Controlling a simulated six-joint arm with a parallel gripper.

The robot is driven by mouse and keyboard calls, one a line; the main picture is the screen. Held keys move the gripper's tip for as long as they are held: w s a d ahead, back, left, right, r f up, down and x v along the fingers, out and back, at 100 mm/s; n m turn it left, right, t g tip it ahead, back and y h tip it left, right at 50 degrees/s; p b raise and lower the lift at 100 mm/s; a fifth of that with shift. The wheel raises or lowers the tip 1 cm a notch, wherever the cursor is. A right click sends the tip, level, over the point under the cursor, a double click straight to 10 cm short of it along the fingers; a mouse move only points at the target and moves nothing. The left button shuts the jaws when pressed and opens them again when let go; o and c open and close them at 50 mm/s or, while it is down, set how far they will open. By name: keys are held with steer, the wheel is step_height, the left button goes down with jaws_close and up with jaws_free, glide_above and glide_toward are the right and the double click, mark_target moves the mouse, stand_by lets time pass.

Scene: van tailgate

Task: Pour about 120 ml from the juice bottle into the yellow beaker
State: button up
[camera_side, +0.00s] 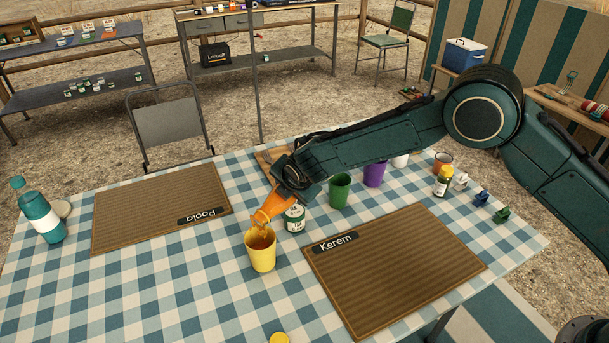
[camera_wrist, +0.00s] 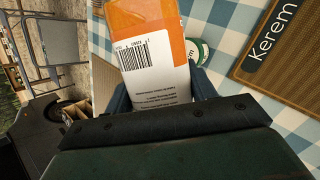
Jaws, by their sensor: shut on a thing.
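My gripper (camera_side: 288,188) is shut on the orange juice bottle (camera_side: 271,208). It holds the bottle tilted, neck down, over the yellow beaker (camera_side: 261,257). The bottle mouth is at the beaker's rim, and orange juice shows at the mouth and inside the beaker. The exact level is hard to tell. The beaker stands upright on the checked tablecloth. In the wrist view the bottle (camera_wrist: 150,55) shows its white barcode label between the jaws; the beaker is hidden there.
A white-and-green tin (camera_side: 294,219) stands close right of the beaker. Green (camera_side: 339,191) and purple (camera_side: 374,174) cups stand behind it. The Kerem mat (camera_side: 400,270) lies right, the Paola mat (camera_side: 155,212) left. A teal bottle (camera_side: 42,217) stands far left. A yellow disc (camera_side: 279,338) lies in front.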

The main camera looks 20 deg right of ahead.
steer(key=f, duration=0.1)
steer(key=g+y, duration=0.1)
steer(key=f+y, duration=0.1)
steer(key=shift+w+d+f+m, duration=0.15)
steer(key=shift+d+f+m, duration=0.15)
steer(key=shift+m, duration=0.1)
steer(key=shift+a+f+g, duration=0.1)
steer(key=shift+f+g, duration=0.1)
steer(key=shift+g, duration=0.1)
steer(key=shift+w+y, duration=0.1)
steer(key=shift+y, duration=0.2)
steer(key=shift+w+d+f+y, duration=0.1)
steer(key=shift+d+y, duration=0.25)
steer(key=shift+y, duration=0.05)
steer(key=shift+g, duration=0.4)
steer(key=shift+r+m+y, duration=0.2)
steer(key=shift+m+y, duration=0.1)
